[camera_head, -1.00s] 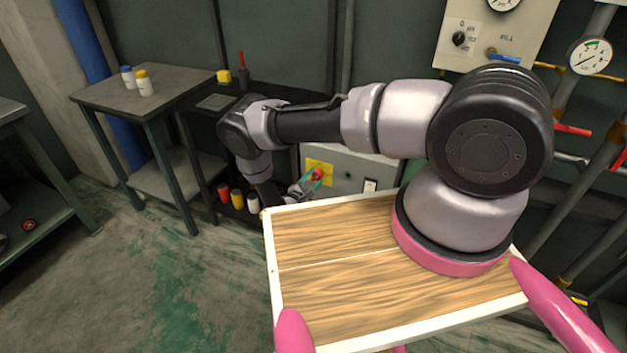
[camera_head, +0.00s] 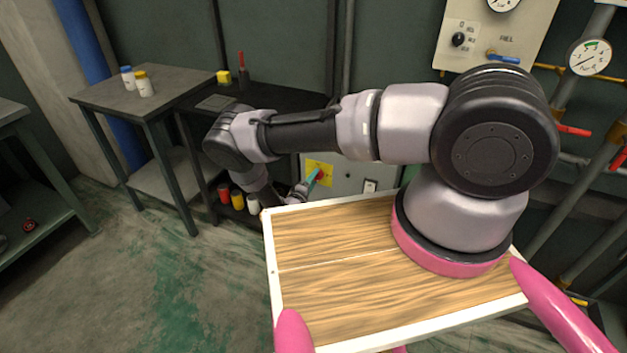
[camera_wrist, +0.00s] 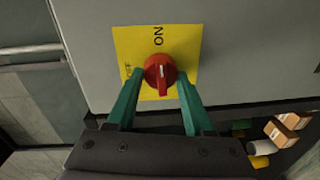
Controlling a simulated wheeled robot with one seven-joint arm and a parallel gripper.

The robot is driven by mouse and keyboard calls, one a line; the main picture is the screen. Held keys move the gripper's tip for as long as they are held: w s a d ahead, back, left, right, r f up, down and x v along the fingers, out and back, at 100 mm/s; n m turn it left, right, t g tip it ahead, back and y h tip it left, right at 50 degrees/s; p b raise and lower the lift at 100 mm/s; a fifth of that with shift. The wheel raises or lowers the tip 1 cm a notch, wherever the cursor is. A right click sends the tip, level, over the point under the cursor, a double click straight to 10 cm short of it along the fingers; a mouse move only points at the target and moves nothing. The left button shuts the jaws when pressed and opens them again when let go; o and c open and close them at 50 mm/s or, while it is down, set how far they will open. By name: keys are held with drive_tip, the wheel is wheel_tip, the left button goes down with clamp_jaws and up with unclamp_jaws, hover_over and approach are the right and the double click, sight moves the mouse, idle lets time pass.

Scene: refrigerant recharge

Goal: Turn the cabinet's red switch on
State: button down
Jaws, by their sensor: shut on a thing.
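The red switch (camera_wrist: 160,72) is a round knob with a raised grip on a yellow plate (camera_wrist: 189,40). The plate reads ON at the top and partly hidden OFF lettering at the left in the wrist view. A white mark on the grip lies on the side toward ON. My gripper (camera_wrist: 160,84) has its two green fingers shut on the switch, one on each side. In the head view the switch (camera_head: 321,174) shows on the front of the grey cabinet (camera_head: 347,179), with a green finger over part of it.
A white rocker switch (camera_head: 370,186) is right of the plate. Bottles (camera_head: 238,200) stand on a low shelf left of the cabinet. A dark table (camera_head: 290,97) stands behind my arm. Small boxes (camera_wrist: 281,132) lie at the right of the wrist view.

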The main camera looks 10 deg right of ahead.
drive_tip(key=shift+m, duration=0.3)
idle(0.4)
drive_tip(key=shift+c, duration=1.4)
unclamp_jaws()
drive_tip(key=f+v, duration=0.1)
drive_tip(key=v, duration=0.9)
drive_tip(key=shift+s+a+r, duration=0.25)
drive_tip(key=shift+s+r, duration=0.1)
drive_tip(key=shift+r, duration=0.15)
